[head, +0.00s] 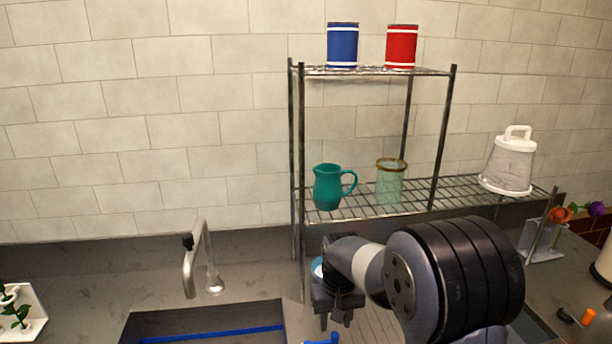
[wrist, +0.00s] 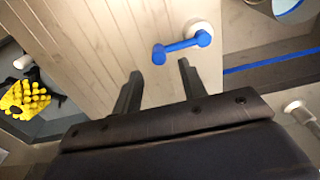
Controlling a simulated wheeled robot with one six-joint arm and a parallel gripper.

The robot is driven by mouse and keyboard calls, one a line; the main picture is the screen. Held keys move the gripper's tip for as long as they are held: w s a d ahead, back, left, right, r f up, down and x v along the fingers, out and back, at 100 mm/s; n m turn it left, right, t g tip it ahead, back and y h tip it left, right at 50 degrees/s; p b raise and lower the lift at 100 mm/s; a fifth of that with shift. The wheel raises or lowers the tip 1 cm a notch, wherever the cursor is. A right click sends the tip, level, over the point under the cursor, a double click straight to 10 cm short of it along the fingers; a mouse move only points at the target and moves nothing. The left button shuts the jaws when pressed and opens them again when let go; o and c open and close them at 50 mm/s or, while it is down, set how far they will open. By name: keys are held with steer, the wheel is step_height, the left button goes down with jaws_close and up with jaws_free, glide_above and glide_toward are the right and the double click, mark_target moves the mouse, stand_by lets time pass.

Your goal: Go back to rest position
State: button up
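My gripper (head: 338,306) hangs at the end of my arm in front of the metal rack, over the counter beside the sink. In the wrist view my gripper (wrist: 157,82) has its two fingers apart, with nothing between them. A blue handle-like piece (wrist: 182,48) with a pale round end lies on the wooden board (wrist: 110,40) beyond the fingertips, apart from them. In the head view a bit of blue (head: 322,340) shows at the bottom edge below my gripper.
A wire rack (head: 446,110) holds a blue can (head: 342,46), a red can (head: 401,47), a teal pitcher (head: 328,187), a glass vase (head: 390,184) and a white-lidded container (head: 508,164). A faucet (head: 194,265) stands left. A yellow item (wrist: 24,99) lies left in the wrist view.

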mark_target(336, 337)
step_height(336, 337, down, 5)
steer(key=b, duration=0.3)
steer(key=shift+s+r, duration=0.15)
steer(key=shift+r, duration=0.15)
steer(key=shift+s+d, duration=0.1)
steer(key=shift+s, duration=0.25)
